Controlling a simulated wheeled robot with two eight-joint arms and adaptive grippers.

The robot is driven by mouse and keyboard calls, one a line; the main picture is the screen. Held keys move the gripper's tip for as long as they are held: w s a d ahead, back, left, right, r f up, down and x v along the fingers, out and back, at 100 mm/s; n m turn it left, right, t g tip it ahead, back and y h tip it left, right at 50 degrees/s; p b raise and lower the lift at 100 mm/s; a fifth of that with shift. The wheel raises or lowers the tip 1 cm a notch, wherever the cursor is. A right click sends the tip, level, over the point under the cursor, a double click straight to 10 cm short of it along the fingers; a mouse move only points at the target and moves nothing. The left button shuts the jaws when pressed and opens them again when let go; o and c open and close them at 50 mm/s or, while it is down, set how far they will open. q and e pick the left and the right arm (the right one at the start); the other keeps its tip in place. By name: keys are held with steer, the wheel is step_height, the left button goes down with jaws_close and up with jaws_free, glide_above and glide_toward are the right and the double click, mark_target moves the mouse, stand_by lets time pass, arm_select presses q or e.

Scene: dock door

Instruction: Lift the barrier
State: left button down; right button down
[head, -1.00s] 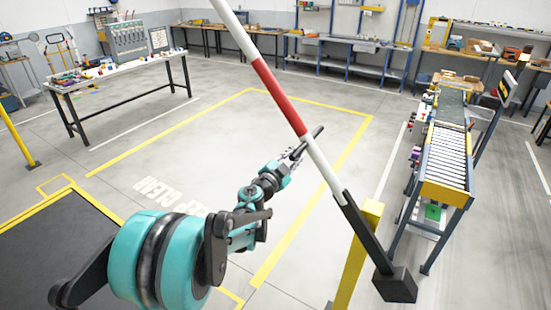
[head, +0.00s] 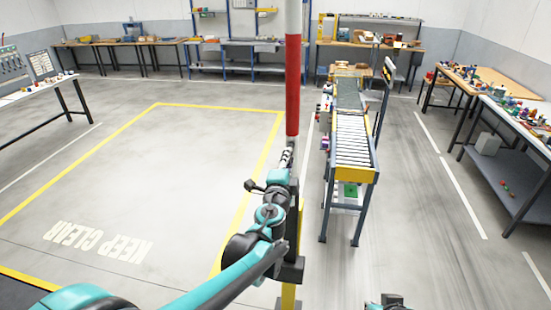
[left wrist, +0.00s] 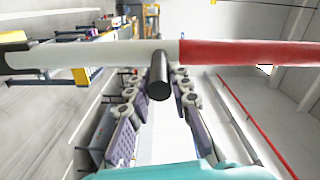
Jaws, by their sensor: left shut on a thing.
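The barrier (head: 292,90) is a red and white striped pole that stands about upright in the head view, its top out of frame. Its dark lower end is partly hidden behind my left arm, above a yellow post (head: 289,295). My left gripper (head: 287,155) is at the lower part of the pole. In the left wrist view the barrier (left wrist: 240,54) crosses the upper picture, and a black handle (left wrist: 159,78) sticks out from its white section between my fingers. My left gripper (left wrist: 157,92) is shut on this handle. My right gripper's fingers do not show.
A roller conveyor (head: 354,145) stands close to the right of the pole. A yellow-outlined floor area marked KEEP CLEAR (head: 95,243) is empty on the left. Workbenches (head: 515,115) line the right side and back.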

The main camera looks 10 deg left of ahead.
arm_select(q)
steer(key=shift+s+a+f, duration=0.1)
steer(key=shift+a+f, duration=0.1)
steer(key=shift+a, duration=0.15)
steer(key=c, duration=1.4)
jaws_free()
steer(key=shift+o, duration=0.2)
steer(key=shift+d, duration=0.1)
steer(key=shift+s+r, duration=0.1)
steer(key=s, duration=1.2)
steer(key=shift+a, duration=0.45)
steer(key=shift+w, duration=0.1)
